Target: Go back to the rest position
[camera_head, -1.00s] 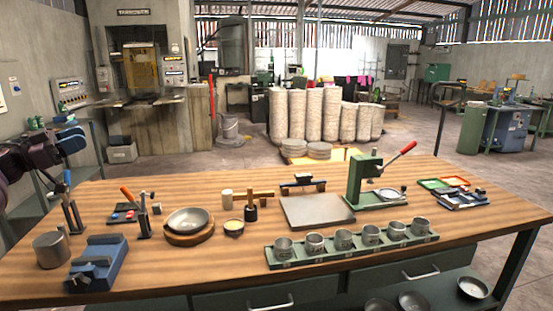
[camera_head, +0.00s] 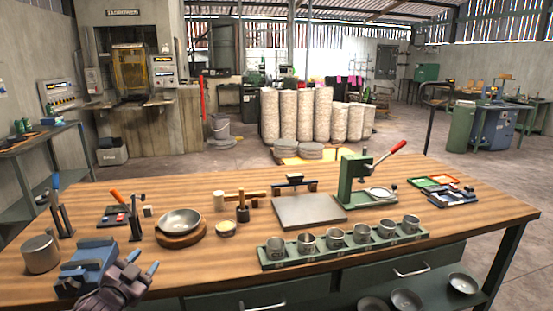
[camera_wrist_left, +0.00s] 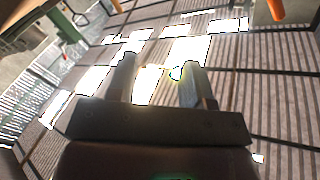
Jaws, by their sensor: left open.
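My left gripper (camera_head: 143,261) is at the bottom left of the head view, in front of the blue vise at the table's near edge. It is open, with its two fingers apart and nothing between them. In the left wrist view, the open fingers of the left gripper (camera_wrist_left: 159,75) point toward the slatted roof and bright gaps, with no object between them. My right gripper is not in view.
The wooden table (camera_head: 260,245) holds a blue vise (camera_head: 88,266), a metal cup (camera_head: 41,254), a metal bowl (camera_head: 179,222) on a round wooden base, a flat grey plate (camera_head: 308,211), a green press (camera_head: 354,182) and a green tray (camera_head: 270,264) of several cups.

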